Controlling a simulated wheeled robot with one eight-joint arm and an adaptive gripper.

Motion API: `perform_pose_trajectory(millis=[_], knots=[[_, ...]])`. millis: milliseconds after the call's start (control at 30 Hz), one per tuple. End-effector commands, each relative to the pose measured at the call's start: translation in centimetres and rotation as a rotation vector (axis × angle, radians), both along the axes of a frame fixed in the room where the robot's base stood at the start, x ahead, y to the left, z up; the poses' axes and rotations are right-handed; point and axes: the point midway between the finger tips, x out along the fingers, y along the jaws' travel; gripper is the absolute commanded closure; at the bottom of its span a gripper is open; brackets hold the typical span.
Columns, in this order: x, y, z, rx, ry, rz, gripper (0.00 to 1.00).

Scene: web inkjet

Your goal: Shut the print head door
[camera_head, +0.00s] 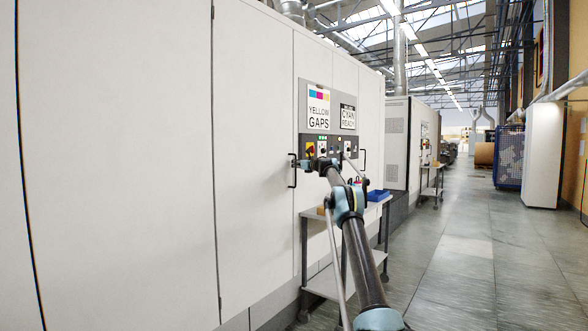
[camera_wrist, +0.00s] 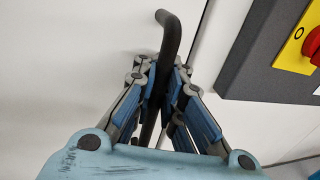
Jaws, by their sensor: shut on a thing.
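The print head door (camera_head: 253,150) is a tall white panel in the machine's long white front. Its black bar handle (camera_head: 292,180) is at its right edge. In the wrist view the handle (camera_wrist: 170,35) runs up between the blue-padded fingers of my gripper (camera_wrist: 160,75), which is shut on it. In the head view my gripper (camera_head: 302,163) is at the handle, small and partly hidden by my arm. A thin dark seam runs beside the door edge in the wrist view. The door looks nearly flush, but I cannot tell whether it is fully shut.
A grey control panel (camera_head: 328,147) with a red and yellow switch (camera_wrist: 305,45) is just right of the handle. Signs (camera_head: 318,108) hang above it. A wheeled cart (camera_head: 330,280) with a blue bin (camera_head: 378,195) stands below. The aisle floor (camera_head: 470,270) at right is clear.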

Motion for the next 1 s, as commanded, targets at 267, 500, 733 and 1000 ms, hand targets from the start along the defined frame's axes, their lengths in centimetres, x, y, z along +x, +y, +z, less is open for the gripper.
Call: perform_pose_trajectory(millis=[267, 500, 733, 1000], knots=[[0.1, -0.6, 0.1, 0.001, 0.0, -0.006, 1.0], [0.1, -0.8, 0.1, 0.001, 0.0, -0.006, 0.69], [0.1, -0.9, 0.1, 0.001, -0.001, -0.006, 0.69], [-0.4, -1.4, 0.1, 0.001, -0.001, -0.006, 0.69]])
